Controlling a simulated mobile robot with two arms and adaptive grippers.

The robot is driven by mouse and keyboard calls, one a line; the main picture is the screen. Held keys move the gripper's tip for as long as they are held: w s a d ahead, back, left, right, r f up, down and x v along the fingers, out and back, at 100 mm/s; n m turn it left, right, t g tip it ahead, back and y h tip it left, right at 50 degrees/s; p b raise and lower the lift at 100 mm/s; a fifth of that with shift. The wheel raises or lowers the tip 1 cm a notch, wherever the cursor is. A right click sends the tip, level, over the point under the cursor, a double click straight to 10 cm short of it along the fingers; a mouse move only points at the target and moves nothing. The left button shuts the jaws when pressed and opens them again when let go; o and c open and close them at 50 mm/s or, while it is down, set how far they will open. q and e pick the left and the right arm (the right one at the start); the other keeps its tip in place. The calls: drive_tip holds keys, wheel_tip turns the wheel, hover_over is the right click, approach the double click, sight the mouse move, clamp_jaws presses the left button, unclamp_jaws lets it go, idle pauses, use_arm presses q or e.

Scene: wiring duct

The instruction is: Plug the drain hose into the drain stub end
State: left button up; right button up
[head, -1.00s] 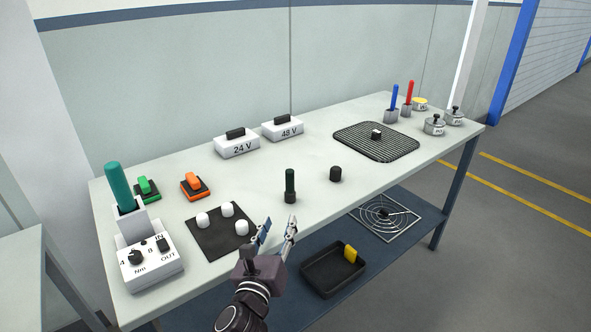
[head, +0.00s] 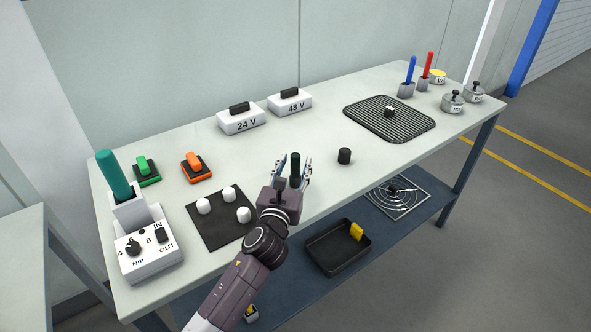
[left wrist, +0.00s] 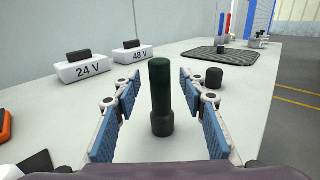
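A dark green upright cylinder (head: 295,166) with a wider black base stands on the table; it also shows in the left wrist view (left wrist: 161,92). My left gripper (head: 294,172) is open, with its blue-padded fingers on either side of this cylinder. In the left wrist view a gap shows between the cylinder and each finger pad. A short black cylinder (head: 344,156) stands to the right, and also shows behind the right finger in the left wrist view (left wrist: 214,77). No label tells which things are the drain hose and the drain stub end. My right gripper is not in view.
White blocks marked 24 V (head: 241,123) and 48 V (head: 290,104) stand behind. A dark mat (head: 217,238) with white knobs and a white Nm box (head: 150,262) are left. A black grid mat (head: 410,122) lies right. A black tray (head: 325,262) is on the lower shelf.

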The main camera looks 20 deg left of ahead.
use_arm(q)
drive_tip(key=shift+w+r, duration=0.15)
drive_tip(key=shift+w, duration=0.25)
clamp_jaws()
